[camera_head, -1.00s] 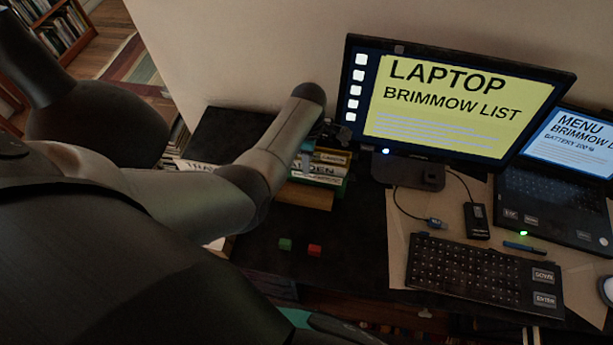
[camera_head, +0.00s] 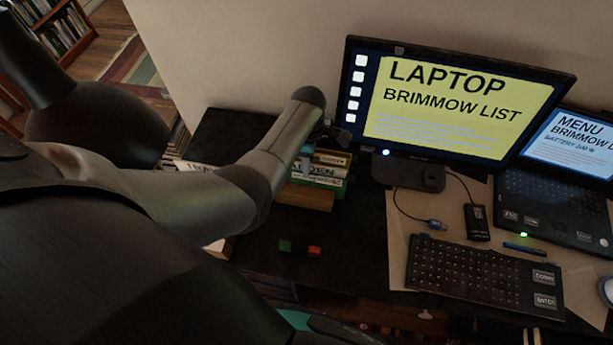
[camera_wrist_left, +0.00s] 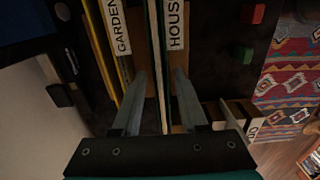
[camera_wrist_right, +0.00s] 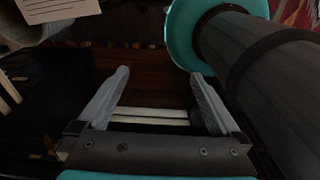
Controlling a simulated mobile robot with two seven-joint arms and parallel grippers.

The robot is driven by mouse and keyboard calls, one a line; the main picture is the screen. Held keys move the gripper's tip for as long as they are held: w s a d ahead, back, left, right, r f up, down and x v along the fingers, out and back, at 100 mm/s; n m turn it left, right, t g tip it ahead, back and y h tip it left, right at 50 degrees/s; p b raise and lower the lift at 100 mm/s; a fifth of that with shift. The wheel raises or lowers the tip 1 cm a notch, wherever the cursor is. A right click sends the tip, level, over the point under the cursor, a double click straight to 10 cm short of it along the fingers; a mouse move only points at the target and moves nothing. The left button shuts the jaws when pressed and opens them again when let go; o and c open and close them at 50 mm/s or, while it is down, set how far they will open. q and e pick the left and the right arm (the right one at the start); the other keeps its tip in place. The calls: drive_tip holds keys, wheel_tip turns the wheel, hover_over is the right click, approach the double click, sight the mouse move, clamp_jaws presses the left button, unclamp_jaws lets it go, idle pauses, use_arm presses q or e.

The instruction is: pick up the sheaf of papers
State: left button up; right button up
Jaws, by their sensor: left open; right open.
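I cannot pick out the sheaf of papers for certain. A white sheet with printed lines (camera_wrist_right: 58,10) shows at the top left of the right wrist view. My left gripper (camera_head: 309,163) is open at the small book stack (camera_head: 315,195) left of the monitor. In the left wrist view its fingers (camera_wrist_left: 158,85) point at the books labelled GARDEN (camera_wrist_left: 119,27) and HOUSE (camera_wrist_left: 176,27), with thin green and white edges between the fingertips. My right gripper (camera_wrist_right: 158,95) is open; pale strips (camera_wrist_right: 150,116) show beyond its fingers, and nothing is visibly held.
The monitor (camera_head: 455,100), laptop (camera_head: 550,190) and keyboard (camera_head: 480,280) fill the right of the dark desk. A green block (camera_head: 285,246) and a red block (camera_head: 314,252) lie before the book stack. My left arm hides much of the desk's left side. Bare desk lies around the blocks.

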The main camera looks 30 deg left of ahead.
use_arm(q)
clamp_jaws()
idle(1.3)
